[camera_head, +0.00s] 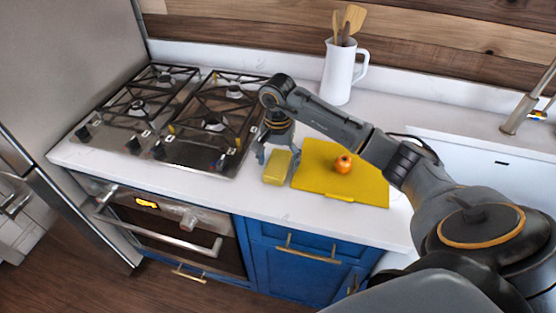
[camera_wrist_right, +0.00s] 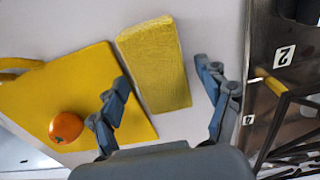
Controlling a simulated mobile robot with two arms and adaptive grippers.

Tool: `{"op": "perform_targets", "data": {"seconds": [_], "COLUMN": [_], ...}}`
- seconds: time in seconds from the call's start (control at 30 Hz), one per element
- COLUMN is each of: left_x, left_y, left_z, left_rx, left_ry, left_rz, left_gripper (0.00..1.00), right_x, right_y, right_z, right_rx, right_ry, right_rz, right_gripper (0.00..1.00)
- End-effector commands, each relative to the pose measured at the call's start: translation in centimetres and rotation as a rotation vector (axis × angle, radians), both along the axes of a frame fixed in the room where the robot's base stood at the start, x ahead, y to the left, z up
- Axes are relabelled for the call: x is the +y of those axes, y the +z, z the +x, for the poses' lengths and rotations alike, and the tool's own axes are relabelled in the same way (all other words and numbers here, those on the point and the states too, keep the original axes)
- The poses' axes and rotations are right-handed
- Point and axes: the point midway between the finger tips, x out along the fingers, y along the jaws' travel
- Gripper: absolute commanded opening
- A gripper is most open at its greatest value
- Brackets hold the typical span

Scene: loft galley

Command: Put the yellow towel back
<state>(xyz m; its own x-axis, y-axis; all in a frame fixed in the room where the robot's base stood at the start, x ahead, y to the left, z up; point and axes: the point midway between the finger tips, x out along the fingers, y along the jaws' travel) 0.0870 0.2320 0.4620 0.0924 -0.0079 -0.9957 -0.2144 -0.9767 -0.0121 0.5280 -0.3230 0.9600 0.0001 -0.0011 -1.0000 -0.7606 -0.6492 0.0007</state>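The yellow towel (camera_head: 277,168) is a small folded rectangular block lying on the white counter. It sits between the stove and a yellow board (camera_head: 318,178). In the right wrist view the towel (camera_wrist_right: 155,62) shows its woven top face between my fingers. My right gripper (camera_head: 279,156) points down at the towel's far end. Its two fingers are spread apart, with the towel between their directions and a visible gap to it on the right side in the wrist view. Nothing is held. My left gripper does not show.
An orange fruit (camera_head: 343,163) rests on the yellow board. The gas stove (camera_head: 180,118) with black grates is to the left of the towel. A white pitcher (camera_head: 340,72) with wooden utensils stands behind. A white sink (camera_head: 480,165) is at right. The counter's front strip is clear.

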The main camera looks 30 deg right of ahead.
Motion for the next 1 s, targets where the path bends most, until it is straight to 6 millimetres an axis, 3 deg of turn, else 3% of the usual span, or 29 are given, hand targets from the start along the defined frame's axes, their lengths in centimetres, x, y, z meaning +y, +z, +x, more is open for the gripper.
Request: {"op": "perform_targets", "data": {"seconds": [0.23,0.3,0.6,0.8,1.0], "left_x": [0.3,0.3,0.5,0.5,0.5], "left_y": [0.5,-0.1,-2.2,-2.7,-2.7], "left_z": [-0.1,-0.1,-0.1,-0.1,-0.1], "left_rx": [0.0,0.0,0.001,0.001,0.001], "left_ry": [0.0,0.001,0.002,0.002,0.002], "left_rz": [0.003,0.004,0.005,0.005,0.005], "left_gripper": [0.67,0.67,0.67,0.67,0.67], "right_x": [0.1,0.0,0.0,0.0,0.0], "right_y": [0.5,1.0,7.3,11.0,12.2], "right_z": [0.0,0.1,0.2,0.1,0.0], "right_rx": [0.001,-0.003,-0.008,-0.003,0.0], "right_ry": [0.001,0.0,0.0,-0.001,0.0], "right_rz": [0.001,-0.001,-0.001,-0.001,0.0], "right_gripper": [0.77,0.77,0.77,0.77,0.77]}}
